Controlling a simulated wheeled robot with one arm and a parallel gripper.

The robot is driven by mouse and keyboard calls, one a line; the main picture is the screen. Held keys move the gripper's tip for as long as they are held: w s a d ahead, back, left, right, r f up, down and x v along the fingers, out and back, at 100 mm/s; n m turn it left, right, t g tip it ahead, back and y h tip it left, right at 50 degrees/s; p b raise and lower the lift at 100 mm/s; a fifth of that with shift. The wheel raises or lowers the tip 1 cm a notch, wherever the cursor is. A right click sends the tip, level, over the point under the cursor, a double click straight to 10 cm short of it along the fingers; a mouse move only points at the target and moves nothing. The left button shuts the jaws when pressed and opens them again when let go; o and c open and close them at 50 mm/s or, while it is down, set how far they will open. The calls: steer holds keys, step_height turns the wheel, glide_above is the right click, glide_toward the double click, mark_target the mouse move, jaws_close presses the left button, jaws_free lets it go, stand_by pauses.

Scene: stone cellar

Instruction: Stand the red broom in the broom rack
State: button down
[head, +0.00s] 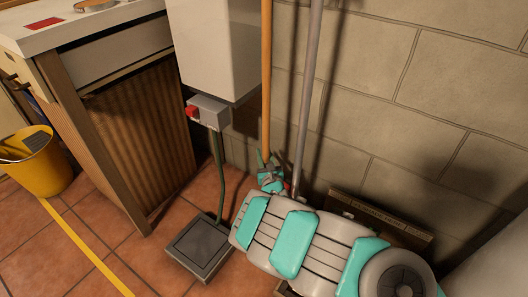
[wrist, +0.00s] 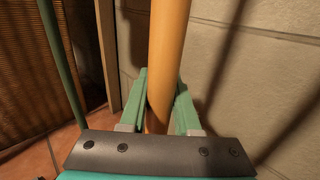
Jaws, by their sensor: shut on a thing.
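My gripper (head: 270,174) has teal fingers and is shut on an upright orange-brown wooden handle (head: 266,75), close to the stone wall. In the wrist view the handle (wrist: 168,45) runs up between the two fingers (wrist: 160,112). The lower end of the handle and any broom head are hidden, so I cannot see red bristles. A low brown wooden box (head: 375,214) stands against the wall, right of the handle, partly hidden by my arm. It may be the broom rack, but I cannot tell.
A grey pole (head: 309,80) leans just right of the handle. A white cabinet (head: 212,45) and a switch box (head: 210,112) are left of it. A dark floor plate (head: 200,246), a wooden counter (head: 140,130) and a yellow bucket (head: 38,165) stand further left.

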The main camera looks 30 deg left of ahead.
steer(key=shift+f+b, duration=0.65)
steer(key=shift+f, duration=0.9)
steer(key=c, duration=0.5)
jaws_free()
steer(key=shift+f, duration=0.1)
steer(key=shift+c, duration=0.2)
steer(key=p+v, duration=0.2)
steer(key=v, duration=0.6)
steer(key=shift+a, duration=0.1)
